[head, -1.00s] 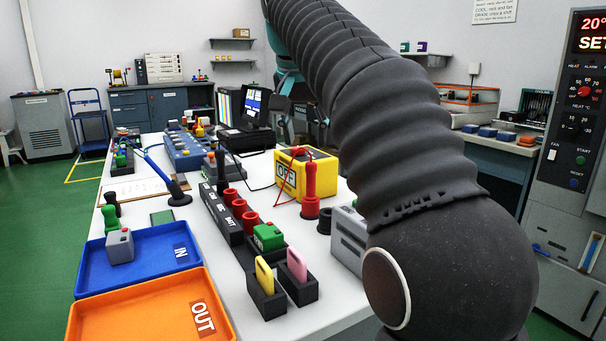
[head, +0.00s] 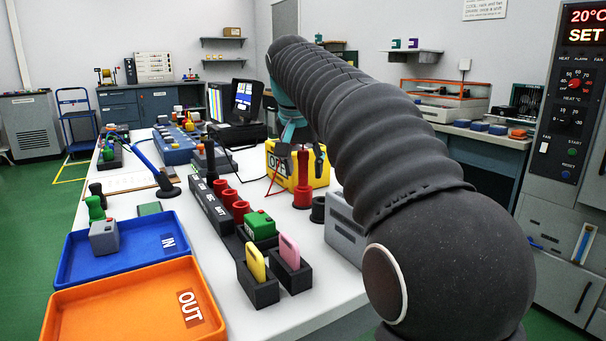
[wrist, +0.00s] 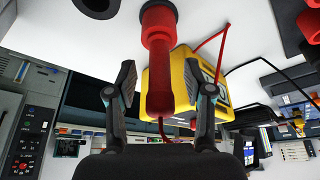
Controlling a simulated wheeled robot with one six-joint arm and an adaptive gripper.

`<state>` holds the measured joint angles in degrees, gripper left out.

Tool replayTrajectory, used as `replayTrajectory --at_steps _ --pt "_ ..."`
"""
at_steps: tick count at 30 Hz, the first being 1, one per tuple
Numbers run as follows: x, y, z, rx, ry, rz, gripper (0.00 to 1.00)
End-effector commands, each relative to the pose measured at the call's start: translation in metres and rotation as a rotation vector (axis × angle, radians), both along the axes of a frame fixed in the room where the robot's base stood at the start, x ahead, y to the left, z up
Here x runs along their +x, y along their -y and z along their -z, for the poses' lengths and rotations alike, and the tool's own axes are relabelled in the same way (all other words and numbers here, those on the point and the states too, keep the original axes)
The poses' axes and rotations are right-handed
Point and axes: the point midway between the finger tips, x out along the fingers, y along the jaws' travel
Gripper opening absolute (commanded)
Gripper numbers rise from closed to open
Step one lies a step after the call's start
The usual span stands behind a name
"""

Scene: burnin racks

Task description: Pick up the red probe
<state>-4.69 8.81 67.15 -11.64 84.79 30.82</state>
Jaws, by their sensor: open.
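The red probe (head: 303,172) stands upright in a round red-and-black holder (head: 302,199) on the white bench, in front of the yellow meter (head: 322,171). In the wrist view the probe (wrist: 160,75) hangs into the picture from the top, with its handle between the two fingers. My gripper (head: 300,150) is at the top of the probe in the head view. In the wrist view my gripper (wrist: 162,92) is open, one finger on each side of the probe, with a gap showing on both sides. A red lead runs from the probe area to the meter.
An empty black holder (head: 318,209) stands right beside the probe's holder. A grey box (head: 345,235) is nearer. Left are a black rack (head: 208,208) with red cups, blue IN tray (head: 75,268) and orange OUT tray (head: 110,322). A monitor (head: 247,98) stands behind.

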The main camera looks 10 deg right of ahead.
Motion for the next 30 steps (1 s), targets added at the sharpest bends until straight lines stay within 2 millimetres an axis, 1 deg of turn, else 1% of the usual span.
replayTrajectory --at_steps 1,4,13,19,20,30 --pt "0.002 0.001 0.008 0.000 -0.001 0.000 0.52" --pt "0.005 0.003 0.016 0.000 0.000 0.000 0.52" --pt "0.007 0.003 0.018 0.000 0.001 -0.001 0.52" --pt "0.007 0.003 0.018 0.000 0.001 -0.001 0.02" --pt "0.007 0.003 0.018 0.000 0.001 -0.001 0.00" --pt "0.007 0.003 0.017 0.000 0.001 -0.001 0.00"
